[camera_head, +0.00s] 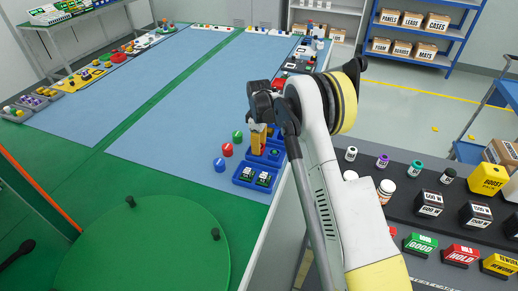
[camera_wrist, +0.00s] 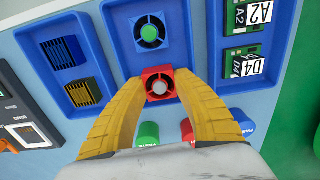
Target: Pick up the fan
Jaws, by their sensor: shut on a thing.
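A red fan with a grey hub (camera_wrist: 159,86) is between the two yellow fingers of my gripper (camera_wrist: 158,90) in the wrist view. The fingertips press on its left and right sides. The fan is at the near edge of a blue tray (camera_wrist: 116,40); I cannot tell whether it still touches the tray. In the head view my gripper (camera_head: 258,138) points down over the blue trays, and the red fan cannot be made out there.
A blue tray with dark and yellow finned blocks (camera_wrist: 71,72) is left of the fan tray. A tray with labelled green boards (camera_wrist: 245,50) is to the right. The green turntable (camera_head: 150,250) is in front.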

